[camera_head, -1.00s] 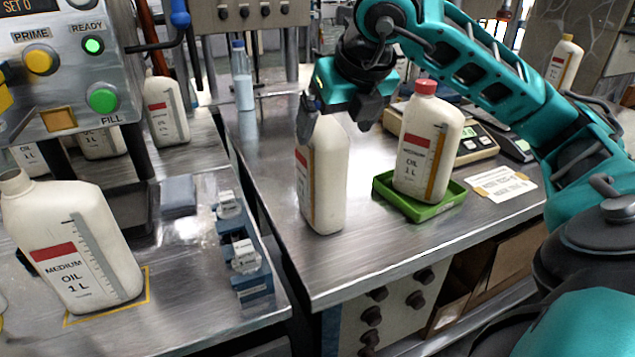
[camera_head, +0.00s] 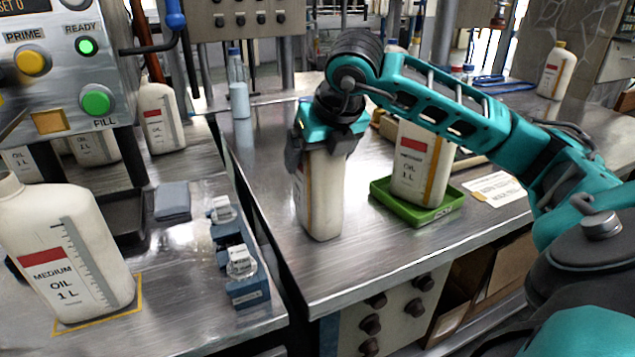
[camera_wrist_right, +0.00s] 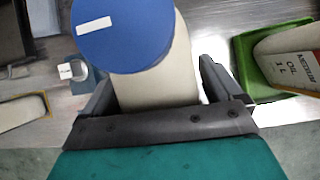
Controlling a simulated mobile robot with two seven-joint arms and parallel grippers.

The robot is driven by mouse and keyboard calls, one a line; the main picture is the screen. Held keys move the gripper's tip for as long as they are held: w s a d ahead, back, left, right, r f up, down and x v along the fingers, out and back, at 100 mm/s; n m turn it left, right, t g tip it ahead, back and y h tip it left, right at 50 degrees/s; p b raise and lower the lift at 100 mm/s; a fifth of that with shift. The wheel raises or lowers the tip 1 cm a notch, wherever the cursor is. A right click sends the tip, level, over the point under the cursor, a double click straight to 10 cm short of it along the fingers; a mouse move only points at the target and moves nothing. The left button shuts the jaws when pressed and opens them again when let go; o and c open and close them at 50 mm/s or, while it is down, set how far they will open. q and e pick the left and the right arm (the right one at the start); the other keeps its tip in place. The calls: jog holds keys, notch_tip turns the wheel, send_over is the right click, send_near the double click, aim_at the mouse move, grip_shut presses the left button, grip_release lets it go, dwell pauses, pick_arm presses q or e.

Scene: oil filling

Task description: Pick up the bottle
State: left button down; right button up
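A white oil bottle (camera_head: 322,205) stands upright on the metal table, left of the green tray. My right gripper (camera_head: 322,150) is at its upper part and hides its top in the head view. In the right wrist view a blue cap (camera_wrist_right: 125,30) tops the white bottle (camera_wrist_right: 165,75). The right gripper's fingers (camera_wrist_right: 162,90) are apart, one on each side of the bottle. A gap shows between the bottle and the right-hand finger. Contact at the left-hand finger is unclear. My left gripper is not in view.
Another oil bottle (camera_head: 410,175) stands in the green tray (camera_head: 417,216) close to the right. An uncapped bottle (camera_head: 60,255) stands at the left below the filling machine (camera_head: 65,70). A blue block holder (camera_head: 240,265) sits near the left table's edge.

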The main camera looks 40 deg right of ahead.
grip_shut()
jog(key=shift+w+r, duration=0.1)
jog(key=shift+r, duration=0.05)
dwell(0.8)
